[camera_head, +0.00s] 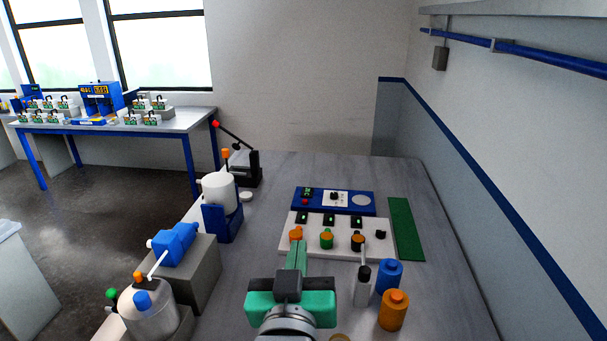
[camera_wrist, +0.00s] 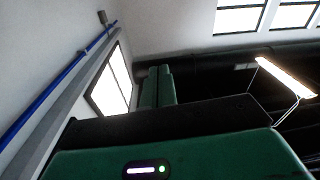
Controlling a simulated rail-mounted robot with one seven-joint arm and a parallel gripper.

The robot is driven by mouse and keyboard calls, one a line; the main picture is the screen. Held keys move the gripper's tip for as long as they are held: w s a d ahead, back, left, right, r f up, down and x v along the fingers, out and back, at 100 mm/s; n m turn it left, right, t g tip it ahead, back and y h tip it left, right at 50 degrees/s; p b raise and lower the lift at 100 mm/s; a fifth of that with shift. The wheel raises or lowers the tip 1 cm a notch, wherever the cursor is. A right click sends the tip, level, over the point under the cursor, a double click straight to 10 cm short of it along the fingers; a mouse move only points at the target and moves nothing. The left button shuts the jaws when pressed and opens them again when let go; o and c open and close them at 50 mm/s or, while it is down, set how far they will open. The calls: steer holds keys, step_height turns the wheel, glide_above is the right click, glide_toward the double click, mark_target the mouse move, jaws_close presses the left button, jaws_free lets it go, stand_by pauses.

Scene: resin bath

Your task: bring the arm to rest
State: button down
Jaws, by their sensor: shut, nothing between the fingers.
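My gripper (camera_head: 297,256) is green and shows at the bottom centre of the head view, over the grey bench. Its fingers are together with nothing between them, and they point away toward the white control board. The fingers also show in the wrist view (camera_wrist: 157,87), pointing up with the wall, windows and ceiling behind them. No object touches the fingers that I can see.
A white board (camera_head: 342,240) with coloured knobs lies beyond the gripper, and a blue panel (camera_head: 334,201) behind it. Blue (camera_head: 389,277) and orange (camera_head: 393,311) bottles and a grey bottle (camera_head: 362,290) stand close right. A pump (camera_head: 174,243) on a grey block stands left.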

steer(key=s+r+t+y+p, duration=0.1)
steer(key=s+r+t, duration=0.6)
steer(key=s+r, duration=1.3)
step_height(320, 180, up, 12)
steer(key=w+p, duration=0.2)
steer(key=p, duration=0.9)
steer(key=shift+d+r+m+g+y+p, duration=0.2)
steer(key=shift+d+m+g+y+p, duration=0.1)
